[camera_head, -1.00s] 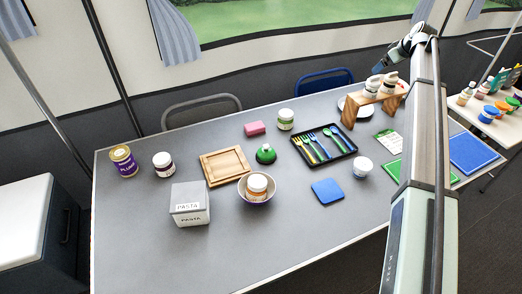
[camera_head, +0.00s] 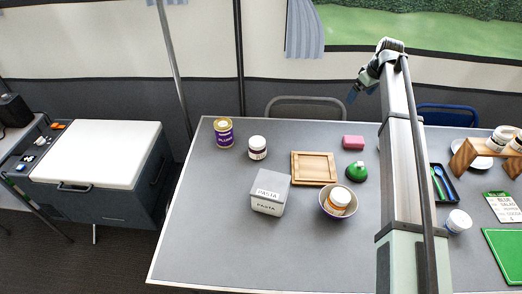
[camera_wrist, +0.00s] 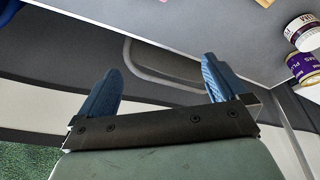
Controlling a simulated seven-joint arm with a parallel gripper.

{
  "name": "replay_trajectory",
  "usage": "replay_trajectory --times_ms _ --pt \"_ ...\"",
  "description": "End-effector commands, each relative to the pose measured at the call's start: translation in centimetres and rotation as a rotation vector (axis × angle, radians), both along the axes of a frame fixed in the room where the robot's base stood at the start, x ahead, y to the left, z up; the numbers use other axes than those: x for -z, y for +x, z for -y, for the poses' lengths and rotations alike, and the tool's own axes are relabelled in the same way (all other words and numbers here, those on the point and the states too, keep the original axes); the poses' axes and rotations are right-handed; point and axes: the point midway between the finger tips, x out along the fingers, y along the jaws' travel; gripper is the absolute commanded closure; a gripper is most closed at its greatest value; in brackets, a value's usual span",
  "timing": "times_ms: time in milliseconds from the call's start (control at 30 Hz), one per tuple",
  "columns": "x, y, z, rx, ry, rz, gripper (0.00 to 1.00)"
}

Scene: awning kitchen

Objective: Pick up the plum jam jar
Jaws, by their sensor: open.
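A small jar with a white lid and a dark purple label (camera_head: 257,148) stands upright on the grey table, at its back left. It also shows at the right edge of the wrist view (camera_wrist: 304,32), its lettering partly cut off. Beside it, to its left, stands a taller purple tin with a gold lid (camera_head: 223,133); its label reads like PLUMS in the wrist view (camera_wrist: 302,68). The white-lidded jar looks like the plum jam jar. My gripper (camera_head: 352,95) is open and empty, raised near the table's back edge, to the right of both and apart from them.
A pasta box (camera_head: 269,193), a wooden tray (camera_head: 314,168), a bowl holding a jar (camera_head: 327,208), a green-topped item (camera_head: 356,171) and a pink block (camera_head: 353,142) stand right of the jar. A chair (camera_head: 305,105) is behind the table. The table's front left is clear.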

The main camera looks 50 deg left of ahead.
Motion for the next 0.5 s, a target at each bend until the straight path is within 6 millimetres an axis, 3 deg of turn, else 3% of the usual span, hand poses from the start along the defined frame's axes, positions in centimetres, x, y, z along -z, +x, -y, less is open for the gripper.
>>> replay_trajectory --times_ms 33,200,500 --pt "0.5 -2.3 -2.0 -0.022 -0.018 -0.01 0.0" --pt "1.9 -9.3 -7.6 -0.074 -0.081 -0.04 0.0" --pt "4.3 -22.3 -15.2 -0.161 -0.198 -0.07 0.0"
